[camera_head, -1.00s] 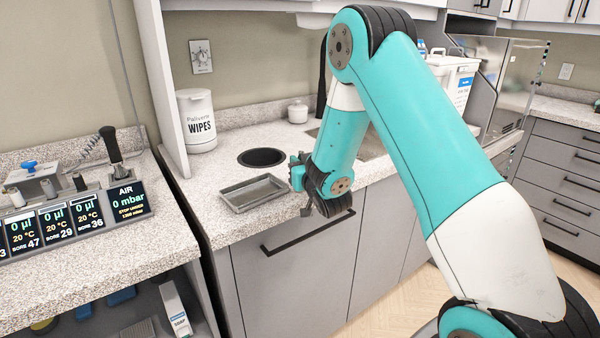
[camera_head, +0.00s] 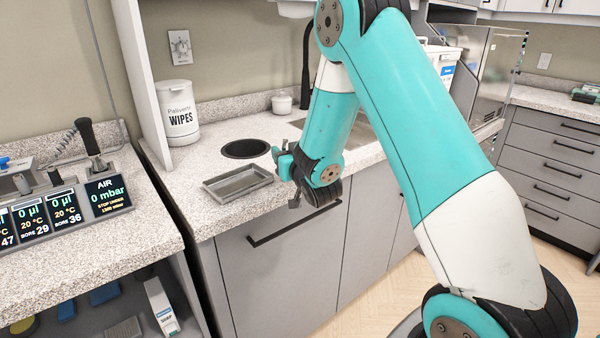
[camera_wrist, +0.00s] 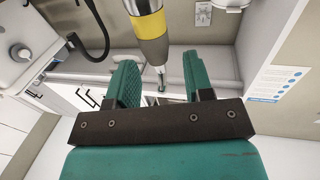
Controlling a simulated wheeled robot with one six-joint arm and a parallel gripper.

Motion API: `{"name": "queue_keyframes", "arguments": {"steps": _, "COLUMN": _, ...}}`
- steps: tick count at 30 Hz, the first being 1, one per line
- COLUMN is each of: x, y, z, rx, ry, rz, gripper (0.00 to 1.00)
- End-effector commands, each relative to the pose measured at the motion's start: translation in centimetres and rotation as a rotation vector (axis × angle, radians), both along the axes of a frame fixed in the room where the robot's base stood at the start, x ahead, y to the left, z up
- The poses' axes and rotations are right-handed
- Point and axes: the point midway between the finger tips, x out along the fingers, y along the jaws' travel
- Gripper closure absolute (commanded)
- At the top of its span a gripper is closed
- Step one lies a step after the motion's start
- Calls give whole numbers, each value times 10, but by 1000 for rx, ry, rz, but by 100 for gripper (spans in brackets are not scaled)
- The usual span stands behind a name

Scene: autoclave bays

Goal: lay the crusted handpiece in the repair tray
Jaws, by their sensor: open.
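My gripper (camera_wrist: 155,75) is open in the wrist view, its two green fingers wide apart. A yellow and grey tool with a thin metal tip (camera_wrist: 150,32) shows beyond and between the fingers, touching neither visibly. I cannot tell whether it is the crusted handpiece, nor see any crust. In the head view, a shallow grey metal tray (camera_head: 212,191), seemingly the repair tray, lies empty on the speckled counter near its front edge. My gripper (camera_head: 282,164) is just right of the tray, partly hidden by my wrist. No handpiece is clear in the head view.
A round dark opening (camera_head: 246,148) lies behind the tray. A wipes canister (camera_head: 177,115) and a small white jar (camera_head: 282,103) stand at the back. An upright panel (camera_head: 143,80) separates the left bench, with its AIR display unit (camera_head: 108,194). A sink lies behind my arm.

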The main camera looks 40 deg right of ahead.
Motion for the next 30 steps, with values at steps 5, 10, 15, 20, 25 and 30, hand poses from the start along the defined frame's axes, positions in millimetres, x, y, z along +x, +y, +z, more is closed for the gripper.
{"name": "queue_keyframes", "arguments": {"steps": 5, "x": -28, "y": 6, "z": -10, "rx": 1, "ry": -2, "rz": 0, "gripper": 53}}
{"name": "queue_keyframes", "arguments": {"steps": 10, "x": -59, "y": 12, "z": -9, "rx": 0, "ry": -3, "rz": 0, "gripper": 53}}
{"name": "queue_keyframes", "arguments": {"steps": 15, "x": -83, "y": 14, "z": -8, "rx": 3, "ry": -8, "rz": -9, "gripper": 53}}
{"name": "queue_keyframes", "arguments": {"steps": 20, "x": -91, "y": 14, "z": -8, "rx": 6, "ry": -6, "rz": -16, "gripper": 53}}
{"name": "queue_keyframes", "arguments": {"steps": 25, "x": -98, "y": 17, "z": -5, "rx": 4, "ry": -3, "rz": -9, "gripper": 53}}
{"name": "queue_keyframes", "arguments": {"steps": 30, "x": -102, "y": 19, "z": -3, "rx": 1, "ry": 0, "rz": -2, "gripper": 53}}
